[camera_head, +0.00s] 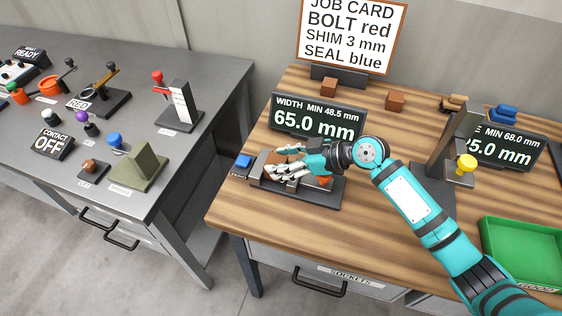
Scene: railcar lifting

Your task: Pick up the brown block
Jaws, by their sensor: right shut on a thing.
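A brown block (277,158) sits in the grey width gauge (322,195) on the wooden bench, partly hidden by my fingers. My right gripper (284,168) reaches in from the right and is shut on this brown block. I cannot tell whether the block still touches the gauge. Two more brown blocks stand at the back of the bench, one on the left (329,86) and one on the right (395,100). My left gripper is not in view.
A display (317,119) reading 65.0 mm stands behind the gauge. A blue button (243,161) is at its left. A tall grey stand (440,150) with a yellow knob and a green tray (524,250) are at the right. A grey bench (190,60) with several controls lies left.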

